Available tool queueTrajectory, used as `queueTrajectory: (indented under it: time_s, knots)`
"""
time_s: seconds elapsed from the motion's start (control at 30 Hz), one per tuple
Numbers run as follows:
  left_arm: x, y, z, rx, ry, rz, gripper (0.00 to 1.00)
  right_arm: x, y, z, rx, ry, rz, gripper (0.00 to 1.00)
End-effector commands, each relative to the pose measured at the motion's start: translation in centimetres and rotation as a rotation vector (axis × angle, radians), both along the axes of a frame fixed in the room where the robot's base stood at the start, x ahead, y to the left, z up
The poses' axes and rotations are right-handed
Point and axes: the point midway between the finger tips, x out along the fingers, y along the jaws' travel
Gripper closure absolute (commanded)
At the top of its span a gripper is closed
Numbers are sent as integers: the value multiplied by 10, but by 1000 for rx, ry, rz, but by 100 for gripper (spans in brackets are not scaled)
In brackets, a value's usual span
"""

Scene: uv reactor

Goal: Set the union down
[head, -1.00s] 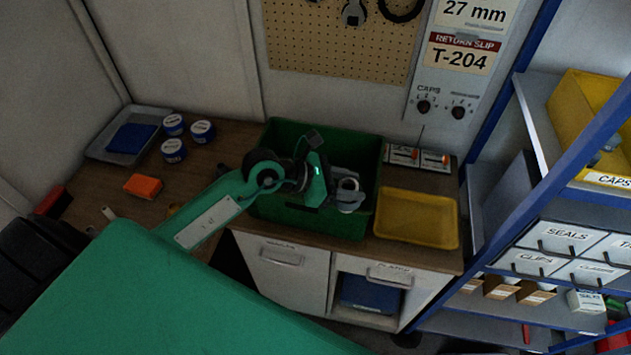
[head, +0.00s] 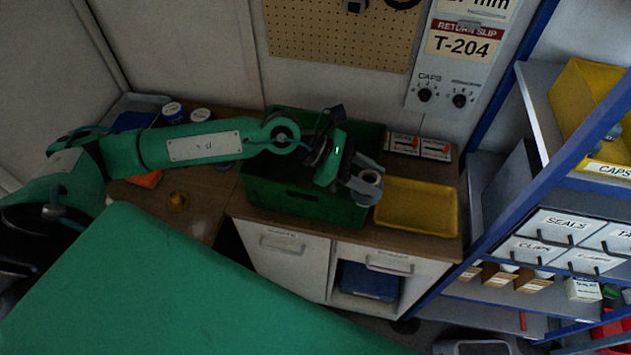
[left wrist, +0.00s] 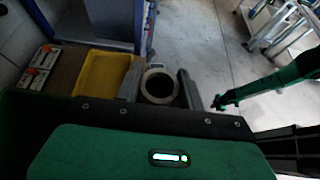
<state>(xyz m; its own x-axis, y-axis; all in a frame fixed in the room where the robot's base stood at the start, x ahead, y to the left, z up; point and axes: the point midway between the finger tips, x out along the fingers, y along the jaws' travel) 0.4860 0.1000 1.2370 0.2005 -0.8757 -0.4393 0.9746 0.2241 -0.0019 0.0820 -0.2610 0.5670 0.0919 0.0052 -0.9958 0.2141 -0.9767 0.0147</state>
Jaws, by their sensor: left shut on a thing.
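My left gripper (head: 366,188) is shut on the union (head: 371,176), a pale grey metal ring. It holds the union above the right front edge of the green bin (head: 300,196), close to the left rim of the yellow tray (head: 428,229). In the left wrist view the union (left wrist: 159,86) sits between the two grey fingers, its round opening facing the camera. The yellow tray (left wrist: 100,75) lies to its left there and looks empty. My right gripper does not show in the head view.
Blue-and-white tins (head: 173,111) and an orange block (head: 146,179) are on the left of the bench. A box with orange switches (head: 420,146) stands behind the tray. A blue-framed shelf with a yellow caps bin (head: 560,115) rises at the right.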

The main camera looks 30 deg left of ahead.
Motion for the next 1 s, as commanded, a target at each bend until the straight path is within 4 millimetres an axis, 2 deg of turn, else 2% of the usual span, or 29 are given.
queueTrajectory:
  time_s: [0.2, 0.4, 0.7, 1.0]
  knots:
    - [-6, -29, 13, 2, -7, -51, 85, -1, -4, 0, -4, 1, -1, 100]
    - [-11, -46, 19, 2, -7, -75, 85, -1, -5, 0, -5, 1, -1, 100]
    - [-12, -57, 22, 3, -5, -70, 85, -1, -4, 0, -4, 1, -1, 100]
    - [-2, -56, 20, 4, -5, -18, 85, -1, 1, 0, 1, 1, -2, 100]
